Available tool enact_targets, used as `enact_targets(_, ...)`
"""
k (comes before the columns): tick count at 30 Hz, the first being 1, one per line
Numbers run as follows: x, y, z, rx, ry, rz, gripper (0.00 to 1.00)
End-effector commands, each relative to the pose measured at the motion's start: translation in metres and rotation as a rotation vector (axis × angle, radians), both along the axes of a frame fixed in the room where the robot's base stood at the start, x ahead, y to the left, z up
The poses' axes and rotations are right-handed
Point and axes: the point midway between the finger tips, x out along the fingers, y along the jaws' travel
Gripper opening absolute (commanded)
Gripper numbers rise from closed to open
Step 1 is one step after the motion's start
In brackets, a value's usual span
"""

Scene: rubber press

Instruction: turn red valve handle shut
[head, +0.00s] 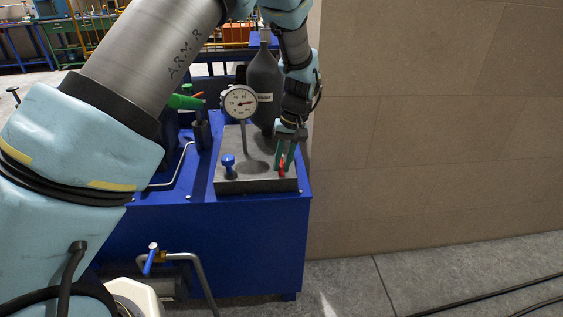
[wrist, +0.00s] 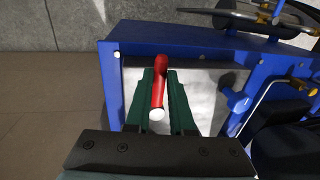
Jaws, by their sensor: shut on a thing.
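The red valve handle (head: 282,167) stands at the right end of the grey top plate on the blue press unit. In the wrist view the red valve handle (wrist: 159,82) lies between the two green fingers, its white-tipped end toward my wrist. My gripper (head: 286,157) reaches down from above, and its fingers are closed on the handle. In the wrist view my gripper (wrist: 161,85) has a finger on each side of the red handle. The valve body under the handle is hidden.
A blue valve handle (head: 228,162) stands left on the same plate (head: 255,184). A pressure gauge (head: 239,102) and a dark cylinder (head: 263,80) rise behind. A tan wall (head: 430,120) stands close on the right. Another blue-handled valve (head: 152,258) sits low in front.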

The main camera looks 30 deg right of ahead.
Motion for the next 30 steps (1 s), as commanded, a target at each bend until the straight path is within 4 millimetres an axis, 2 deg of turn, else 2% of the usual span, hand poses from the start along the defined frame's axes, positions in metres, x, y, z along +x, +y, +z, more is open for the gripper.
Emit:
enact_targets(10,-0.001,-0.001,0.0,-0.003,0.001,0.004,0.0)
enact_targets(11,-0.001,-0.001,0.0,-0.003,0.001,0.004,0.22)
enact_targets(18,-0.001,-0.001,0.0,-0.003,0.001,0.003,0.49)
enact_targets(26,0.0,-0.001,0.001,-0.002,0.0,0.002,0.51)
enact_targets(30,-0.001,-0.004,0.01,-0.005,-0.002,0.001,0.51)
